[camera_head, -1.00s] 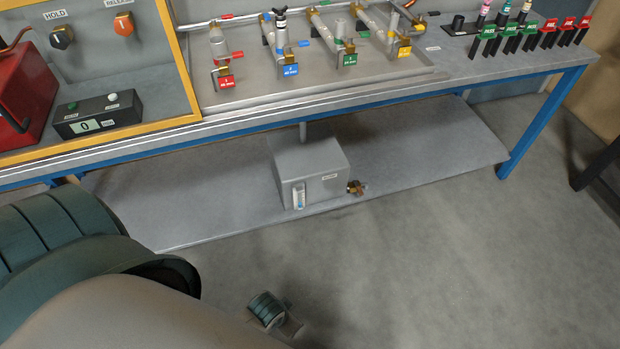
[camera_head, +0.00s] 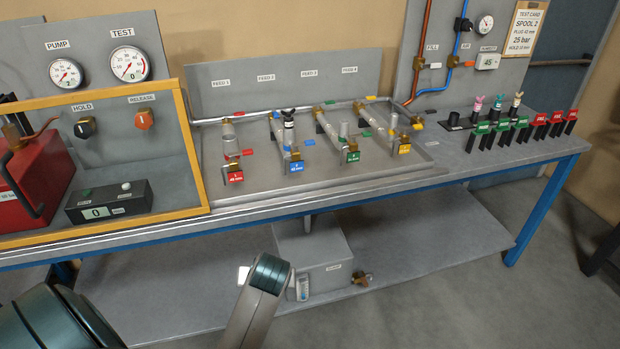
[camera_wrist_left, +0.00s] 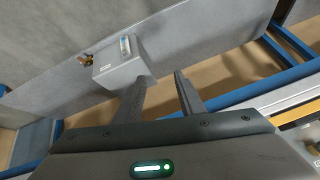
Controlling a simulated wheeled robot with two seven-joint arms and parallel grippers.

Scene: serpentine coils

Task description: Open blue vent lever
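A blue pipe (camera_head: 459,48) runs down the back right panel, with a small brass fitting (camera_head: 453,61) and a blue part on it. Its label is too small to read, so I cannot tell whether this is the vent lever. A blue-tagged valve (camera_head: 294,167) also stands on the tray in the second feed line. My left gripper (camera_wrist_left: 161,77) is open and empty in the left wrist view, below the bench and pointing towards the grey box on the lower shelf. In the head view my arm link hides most of it. My right gripper is not in view.
The grey box (camera_head: 322,249) with a brass outlet sits on the lower shelf (camera_head: 430,245). The bench's blue front rail (camera_head: 400,197) lies above it. A yellow-framed bay (camera_head: 197,155) stands left; red and green tagged holders (camera_head: 520,125) stand right.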

